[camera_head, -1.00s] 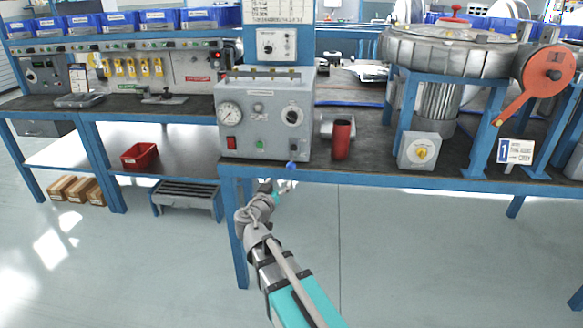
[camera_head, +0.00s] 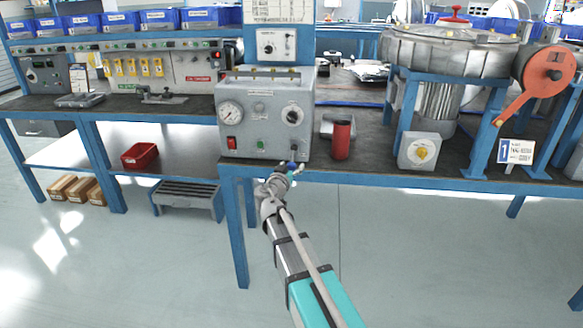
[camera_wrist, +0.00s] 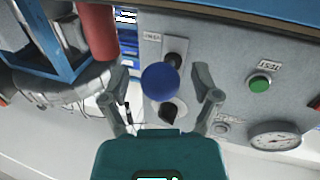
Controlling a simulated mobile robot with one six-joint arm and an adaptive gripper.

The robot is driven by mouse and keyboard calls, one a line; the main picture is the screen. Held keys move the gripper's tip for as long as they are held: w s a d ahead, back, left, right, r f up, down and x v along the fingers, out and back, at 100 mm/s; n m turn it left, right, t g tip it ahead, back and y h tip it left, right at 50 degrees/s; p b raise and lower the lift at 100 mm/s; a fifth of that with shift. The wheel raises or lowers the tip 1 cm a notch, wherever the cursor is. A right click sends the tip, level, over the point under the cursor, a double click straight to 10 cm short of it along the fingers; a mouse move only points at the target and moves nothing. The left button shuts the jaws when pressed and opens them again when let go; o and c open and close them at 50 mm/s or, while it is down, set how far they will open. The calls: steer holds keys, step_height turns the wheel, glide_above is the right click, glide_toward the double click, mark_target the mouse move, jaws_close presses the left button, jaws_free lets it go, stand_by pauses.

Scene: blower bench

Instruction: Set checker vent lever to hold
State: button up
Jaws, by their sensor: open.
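The checker (camera_head: 265,118) is a grey box with a dial gauge, a red switch and a green button, standing at the bench front. Its vent lever ends in a blue ball knob (camera_head: 291,166) low on the right of the front face. In the wrist view, the blue knob (camera_wrist: 160,81) appears between my open fingers, with a dark stem behind it near a small label. My gripper (camera_head: 288,171) is at the knob, below the bench-top edge. I cannot tell whether the fingers touch the knob. The lever's angle and the label wording are unclear.
A red cylinder (camera_head: 342,140) stands on the bench just right of the checker. A grey switch box with a yellow knob (camera_head: 421,152) and a blower on a blue stand (camera_head: 450,50) are further right. The floor in front is clear.

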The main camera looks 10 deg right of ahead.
jaws_close()
stand_by(0.3)
steer(key=shift+a, duration=0.15)
